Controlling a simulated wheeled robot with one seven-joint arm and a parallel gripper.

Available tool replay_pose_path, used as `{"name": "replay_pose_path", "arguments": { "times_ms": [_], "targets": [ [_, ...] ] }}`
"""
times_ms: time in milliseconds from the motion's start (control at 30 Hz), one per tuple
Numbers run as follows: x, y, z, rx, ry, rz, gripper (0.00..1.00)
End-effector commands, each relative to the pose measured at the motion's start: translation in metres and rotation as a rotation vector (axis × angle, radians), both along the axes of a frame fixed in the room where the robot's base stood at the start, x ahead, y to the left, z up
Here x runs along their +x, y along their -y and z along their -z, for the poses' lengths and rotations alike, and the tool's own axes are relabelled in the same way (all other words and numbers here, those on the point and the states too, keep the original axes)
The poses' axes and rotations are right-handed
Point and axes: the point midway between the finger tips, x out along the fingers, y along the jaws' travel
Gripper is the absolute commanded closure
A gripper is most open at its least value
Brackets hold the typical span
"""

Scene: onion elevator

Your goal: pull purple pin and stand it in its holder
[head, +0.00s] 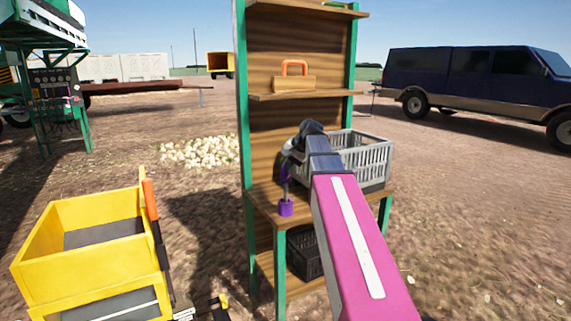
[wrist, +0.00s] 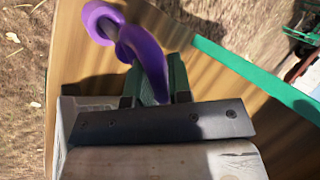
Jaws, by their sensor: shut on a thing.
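My gripper (wrist: 158,88) is shut on the curved purple handle of the purple pin (wrist: 150,62). The pin's grey shank (wrist: 107,29) runs from the handle to the purple holder (wrist: 92,12), a small round cup. In the head view the holder (head: 286,208) stands on the left front of the wooden shelf, with the pin (head: 285,187) roughly upright above it. The shank's tip appears to be at or inside the cup's mouth; how deep cannot be told. My gripper (head: 287,160) is above the holder, small and partly hidden by my wrist.
The wooden shelf unit (head: 263,205) has green posts. A grey crate (head: 372,160) stands right of the holder, close behind my arm. A black crate (head: 303,255) is below. An orange-handled wooden box (head: 294,82) sits higher. A yellow bin (head: 85,262) stands at left.

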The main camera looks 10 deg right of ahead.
Motion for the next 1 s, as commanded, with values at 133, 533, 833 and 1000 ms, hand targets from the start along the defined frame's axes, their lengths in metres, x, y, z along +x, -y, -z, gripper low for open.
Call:
{"name": "replay_pose_path", "arguments": {
  "times_ms": [133, 533, 833, 1000],
  "targets": [
    [0.0000, -0.0001, 0.0028, 0.001, 0.000, 0.000, 1.00],
    [0.0000, -0.0001, 0.0035, 0.001, 0.000, 0.000, 0.64],
    [-0.0002, 0.0002, 0.0039, -0.001, -0.001, -0.001, 0.51],
    [-0.0022, 0.0047, -0.0035, 0.000, 0.001, 0.001, 0.51]
  ]
}}
